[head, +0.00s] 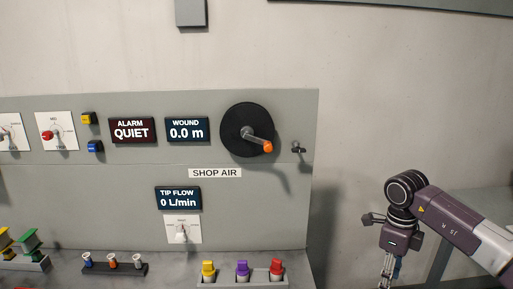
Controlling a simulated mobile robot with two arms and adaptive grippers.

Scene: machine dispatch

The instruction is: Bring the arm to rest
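My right arm comes in from the right edge, and its gripper (390,270) hangs pointing down beside the right end of the grey panel. The fingers run off the bottom edge of the view, so I cannot tell whether they are open or shut. I see nothing held in the visible part. It is apart from the panel and its controls. My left arm and gripper are not in view.
The grey panel (100,185) carries a black reel (236,118) with an orange-knobbed crank, displays reading QUIET, 0.0 m and 0 L/min, and dials. Below stand a rack (115,269) and yellow, purple (242,268) and red pieces. Bare wall lies right of the panel.

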